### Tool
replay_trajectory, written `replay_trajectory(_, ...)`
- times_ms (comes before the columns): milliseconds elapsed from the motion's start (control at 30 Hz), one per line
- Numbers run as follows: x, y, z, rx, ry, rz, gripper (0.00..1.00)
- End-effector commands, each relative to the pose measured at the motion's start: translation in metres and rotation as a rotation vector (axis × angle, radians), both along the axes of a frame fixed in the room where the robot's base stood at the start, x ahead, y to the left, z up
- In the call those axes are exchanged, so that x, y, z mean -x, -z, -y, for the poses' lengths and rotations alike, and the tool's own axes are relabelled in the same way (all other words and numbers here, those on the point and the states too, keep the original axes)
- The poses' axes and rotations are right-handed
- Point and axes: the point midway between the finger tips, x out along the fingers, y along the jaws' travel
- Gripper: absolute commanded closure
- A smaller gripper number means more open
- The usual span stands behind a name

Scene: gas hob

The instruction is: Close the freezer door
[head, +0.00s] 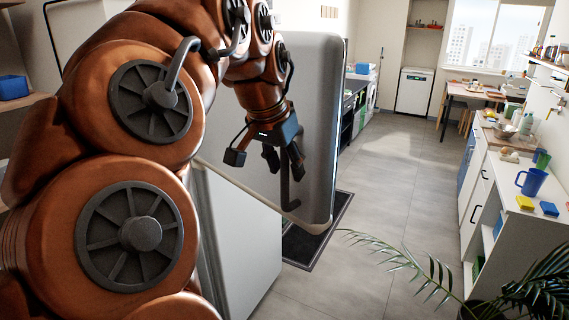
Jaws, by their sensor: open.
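The freezer door (318,130) is a tall grey panel with rounded corners, standing open in the middle of the head view. A dark handle (287,190) shows on its near face, low down. The white body below and left of it (240,240) appears to be the freezer cabinet; my arm hides much of it. My gripper (266,158) is open and empty in front of the door's near face, its fingers pointing down. Its right fingers overlap the top of the handle in the picture; I cannot tell whether they touch it.
A dark mat (318,235) lies on the floor under the door. Tiled floor (390,210) is clear to the right. A counter with a blue mug (532,182) stands at the right, and a plant (535,285) is in the lower right corner. A white appliance (413,92) stands far back.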

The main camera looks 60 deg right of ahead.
Motion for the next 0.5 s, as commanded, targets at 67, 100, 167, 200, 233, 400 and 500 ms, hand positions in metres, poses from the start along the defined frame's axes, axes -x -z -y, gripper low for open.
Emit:
replay_trajectory(67,-0.0001,0.0,0.0,0.0,0.0,0.0,0.57)
replay_trajectory(100,-0.0001,0.0,0.0,0.0,0.0,0.0,0.57)
replay_trajectory(167,-0.0001,-0.0001,0.0,0.0,0.0,0.0,0.57)
replay_trajectory(200,0.0,-0.0001,-0.0001,0.0,0.0,0.0,0.61)
replay_trajectory(233,-0.0001,-0.0002,-0.0001,0.0,0.0,0.0,0.64)
replay_trajectory(400,-0.0001,-0.0002,-0.0001,0.0,0.0,0.0,0.82)
replay_trajectory(500,0.0,-0.0002,-0.0001,0.0,0.0,0.0,0.92)
